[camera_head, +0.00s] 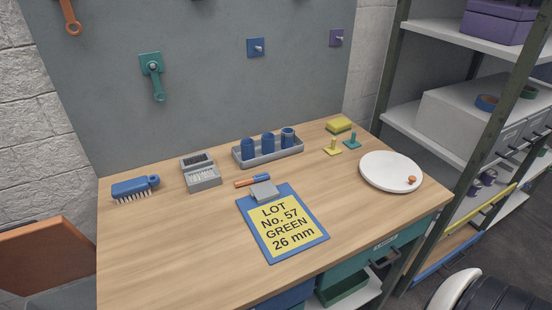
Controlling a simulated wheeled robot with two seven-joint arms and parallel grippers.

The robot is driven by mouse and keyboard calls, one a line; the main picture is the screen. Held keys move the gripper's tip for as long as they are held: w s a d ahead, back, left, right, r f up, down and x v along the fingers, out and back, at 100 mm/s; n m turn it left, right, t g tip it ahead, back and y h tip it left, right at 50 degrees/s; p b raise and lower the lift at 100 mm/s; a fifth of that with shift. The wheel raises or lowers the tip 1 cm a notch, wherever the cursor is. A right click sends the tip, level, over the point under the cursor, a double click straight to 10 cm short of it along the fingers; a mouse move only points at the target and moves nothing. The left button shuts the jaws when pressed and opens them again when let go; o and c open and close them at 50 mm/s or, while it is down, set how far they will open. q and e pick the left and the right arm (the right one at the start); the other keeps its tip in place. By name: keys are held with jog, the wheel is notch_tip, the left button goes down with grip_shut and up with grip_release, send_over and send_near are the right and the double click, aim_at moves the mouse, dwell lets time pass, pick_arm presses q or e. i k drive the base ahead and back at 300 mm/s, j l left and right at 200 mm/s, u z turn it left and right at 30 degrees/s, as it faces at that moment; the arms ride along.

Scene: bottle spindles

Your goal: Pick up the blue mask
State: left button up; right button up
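No thing is clearly recognisable as a blue mask. The blue things that might be it are three upright blue cylinders in a grey tray (270,159) at the back middle of the wooden table: a left one (247,149), a middle one (268,143) and a right one (288,137). The right one shows a ring-like top. A clipboard (272,252) with a yellow sheet reading "LOT No. 57 GREEN 26 mm" lies in front of the tray.
On the table (170,250) are a blue brush (135,187), a grey device (202,172), a screwdriver-like tool (252,181), a yellow sponge (339,125), small yellow (332,147) and teal (352,140) pegs, and a white disc (390,172). Shelves (430,130) stand right. The front left tabletop is clear.

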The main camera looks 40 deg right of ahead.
aim_at(287, 139)
jog(key=z, duration=1.05)
